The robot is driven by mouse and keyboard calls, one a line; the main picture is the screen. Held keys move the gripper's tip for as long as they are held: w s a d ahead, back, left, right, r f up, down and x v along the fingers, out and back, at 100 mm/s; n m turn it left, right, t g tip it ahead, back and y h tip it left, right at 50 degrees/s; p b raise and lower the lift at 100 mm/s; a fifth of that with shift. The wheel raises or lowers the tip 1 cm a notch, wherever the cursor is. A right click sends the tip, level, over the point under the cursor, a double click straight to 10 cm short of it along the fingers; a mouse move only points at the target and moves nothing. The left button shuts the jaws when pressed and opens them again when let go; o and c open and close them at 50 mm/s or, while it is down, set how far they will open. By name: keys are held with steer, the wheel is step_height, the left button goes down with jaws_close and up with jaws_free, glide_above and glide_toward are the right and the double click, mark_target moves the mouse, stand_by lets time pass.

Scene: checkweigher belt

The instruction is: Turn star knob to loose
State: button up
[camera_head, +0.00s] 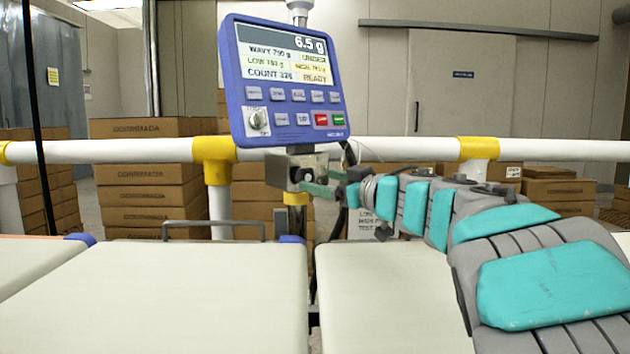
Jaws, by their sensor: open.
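A grey metal clamp block (288,162) sits on the post under the blue display unit (238,95). A small dark round part, which looks like the star knob (296,174), shows on the block's front; its lobes and any loose or tight mark are too small to tell. My gripper (312,181) reaches in from the right with green fingers, open, at the block's right side. The fingertips are right at the knob and partly cover it. I cannot tell whether they touch it.
The display reads 6.5 g. A separate rotary switch (257,121) is on its panel. A white rail (400,149) with yellow joints runs behind. Pale belts (170,300) lie in front with a narrow gap between them. Stacked cartons (150,195) stand beyond the rail.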

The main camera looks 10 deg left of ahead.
mark_target(308, 178)
steer(key=x, duration=0.3)
steer(key=shift+a, duration=0.1)
jaws_close()
stand_by(0.6)
